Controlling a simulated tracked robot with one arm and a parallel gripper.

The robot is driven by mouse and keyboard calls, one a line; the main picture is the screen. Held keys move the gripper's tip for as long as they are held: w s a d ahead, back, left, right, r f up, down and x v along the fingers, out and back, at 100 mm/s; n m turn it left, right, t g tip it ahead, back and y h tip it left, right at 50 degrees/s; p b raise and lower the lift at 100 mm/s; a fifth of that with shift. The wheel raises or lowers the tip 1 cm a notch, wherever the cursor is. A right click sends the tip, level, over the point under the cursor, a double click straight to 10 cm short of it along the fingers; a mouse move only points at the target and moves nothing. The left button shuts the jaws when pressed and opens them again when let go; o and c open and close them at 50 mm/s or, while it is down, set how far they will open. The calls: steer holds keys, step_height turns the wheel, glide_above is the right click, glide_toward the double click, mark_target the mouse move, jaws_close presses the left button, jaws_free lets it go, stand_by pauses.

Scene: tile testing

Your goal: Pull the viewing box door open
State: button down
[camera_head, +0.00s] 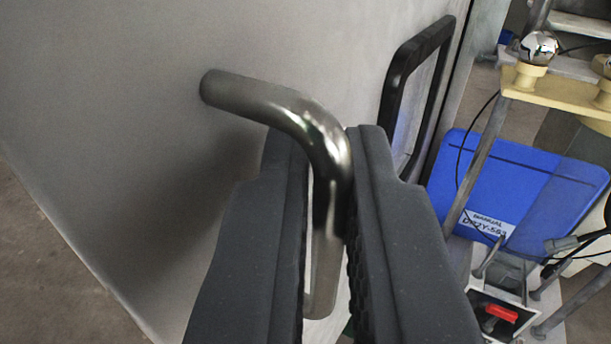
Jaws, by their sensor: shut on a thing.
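The viewing box door (130,110) is a large flat grey panel filling the left and middle of the view. A bent metal handle (270,100) stands out from its face. My gripper (330,165) is shut on the handle, with one dark finger on each side of its shaft. The handle's upper bend shows above the fingers, and part of its lower shaft shows between them. A black-framed opening (425,55) shows at the panel's right side. I cannot tell from this view how far the door stands from its frame.
To the right, a blue plastic panel or bin (520,175) with a white label stands by a metal frame. A yellow bracket (565,88) carries a shiny ball (538,47). Bare floor (50,285) shows at lower left.

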steer(key=shift+s+d+f, duration=0.1)
steer(key=shift+s+d, duration=0.2)
steer(key=shift+d, duration=0.25)
steer(key=shift+a, duration=0.1)
steer(key=c, duration=1.6)
jaws_free()
steer(key=shift+o, duration=0.2)
steer(key=shift+w, duration=0.1)
steer(key=s+p, duration=0.1)
steer(key=s, duration=1.2)
steer(key=shift+s+d, duration=0.35)
steer(key=shift+s, duration=0.05)
